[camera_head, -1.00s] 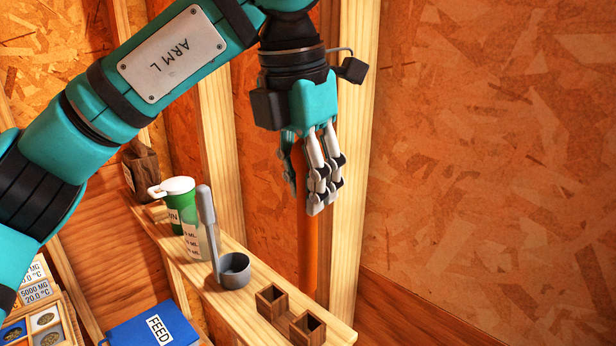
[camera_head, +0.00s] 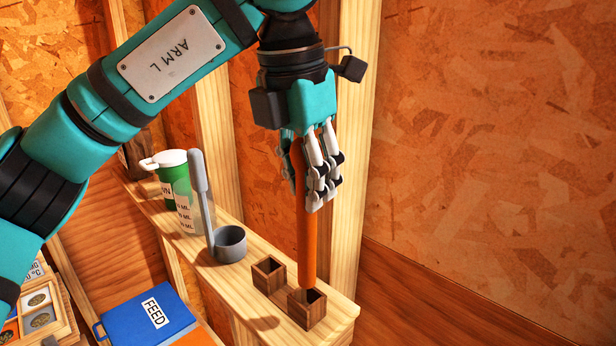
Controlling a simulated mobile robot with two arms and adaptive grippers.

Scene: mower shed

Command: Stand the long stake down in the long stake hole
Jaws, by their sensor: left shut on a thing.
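The long stake is an orange rod (camera_head: 308,240), upright in my left gripper (camera_head: 304,192). The gripper is shut on its upper part, fingers pointing down. The stake's lower end is at the far rim of the front one of two small square wooden sockets (camera_head: 307,314) near the shelf's right end. I cannot tell whether its tip is just above the opening or slightly inside. The other wooden socket (camera_head: 268,276) stands empty, just behind and to the left. Which socket is the long stake hole is not marked. My right gripper is not in view.
The narrow wooden shelf (camera_head: 240,285) also holds a grey scoop (camera_head: 229,245) with an upright handle and a green-labelled jug with a white lid (camera_head: 174,175). A blue FEED book (camera_head: 150,318) lies lower left. A wall stud (camera_head: 352,170) stands close behind the gripper.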

